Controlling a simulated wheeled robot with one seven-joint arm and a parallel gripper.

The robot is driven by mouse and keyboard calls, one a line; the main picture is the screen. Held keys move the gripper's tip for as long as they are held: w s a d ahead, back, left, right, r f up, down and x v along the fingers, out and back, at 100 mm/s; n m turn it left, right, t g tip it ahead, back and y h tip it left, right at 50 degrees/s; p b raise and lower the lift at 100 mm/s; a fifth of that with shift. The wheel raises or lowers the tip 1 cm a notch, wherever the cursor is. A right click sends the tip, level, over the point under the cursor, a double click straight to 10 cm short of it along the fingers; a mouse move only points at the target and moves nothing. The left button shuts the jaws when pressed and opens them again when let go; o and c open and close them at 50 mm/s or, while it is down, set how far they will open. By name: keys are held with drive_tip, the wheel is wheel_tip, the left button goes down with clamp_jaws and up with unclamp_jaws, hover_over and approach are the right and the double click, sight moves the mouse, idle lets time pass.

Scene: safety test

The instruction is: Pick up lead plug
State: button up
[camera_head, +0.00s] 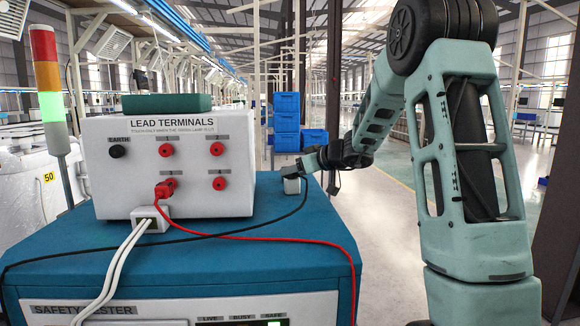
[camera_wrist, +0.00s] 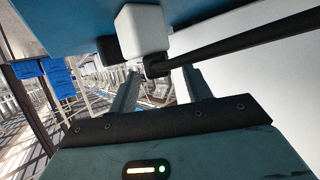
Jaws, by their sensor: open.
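The black lead plug (camera_wrist: 156,67) shows in the wrist view at the end of a thick black cable (camera_wrist: 240,38), just below a white block (camera_wrist: 142,32). My gripper (camera_wrist: 160,76) is open, its two fingers reaching toward the plug, one on each side in the picture; I cannot tell how deep the plug sits between them. In the head view my gripper (camera_head: 297,170) is at the right edge of the blue cabinet top, close to the white block (camera_head: 291,186). The black lead (camera_head: 270,219) rises to it; the plug is hard to make out there.
The white terminal box (camera_head: 120,184) stands on the blue cabinet (camera_head: 268,262), left of my gripper. A red plug (camera_head: 165,188) is in its lower left red socket, with its lead crossing the cabinet top. A signal tower (camera_head: 45,75) shows green at left. Blue bins (camera_head: 287,122) stand behind.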

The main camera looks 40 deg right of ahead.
drive_tip(key=shift+p+x, duration=0.3)
drive_tip(key=shift+x, duration=0.8)
clamp_jaws()
drive_tip(key=shift+r, duration=0.1)
